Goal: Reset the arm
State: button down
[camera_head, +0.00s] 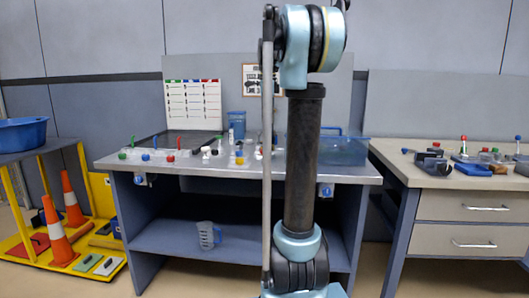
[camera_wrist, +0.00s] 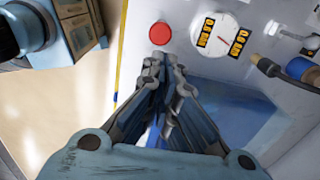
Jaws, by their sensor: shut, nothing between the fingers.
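My gripper (camera_wrist: 163,68) shows in the wrist view with its fingers together and nothing between them. Ahead of it is a light panel (camera_wrist: 185,30) with a round red button (camera_wrist: 160,33) and a white dial gauge (camera_wrist: 220,35) with yellow-on-black labels. The fingertips appear close below the red button in the picture; I cannot tell the distance. In the head view my arm stands upright in front of the workbench, and my gripper is out of the picture.
A grey workbench (camera_head: 240,172) holds small coloured-top items and a blue translucent bin (camera_head: 340,150). A drawer bench (camera_head: 465,190) with tools stands right. A yellow cart (camera_head: 55,160) with orange cones (camera_head: 56,235) stands left. A dark hose end (camera_wrist: 270,68) is on the panel's right.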

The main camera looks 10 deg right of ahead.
jog(key=s+a+f+n+t, duration=0.1)
jog(key=s+a+f+n, duration=0.1)
jog(key=s+f+n, duration=0.9)
jog(key=s+a+f+n+t, duration=0.1)
jog(key=s+f+n, duration=1)
jog(key=s+f, duration=1.1)
jog(key=shift+s+a, duration=0.65)
jog(key=shift+s, duration=0.15)
jog(key=shift+w+f, duration=0.25)
jog(key=shift+w, duration=0.15)
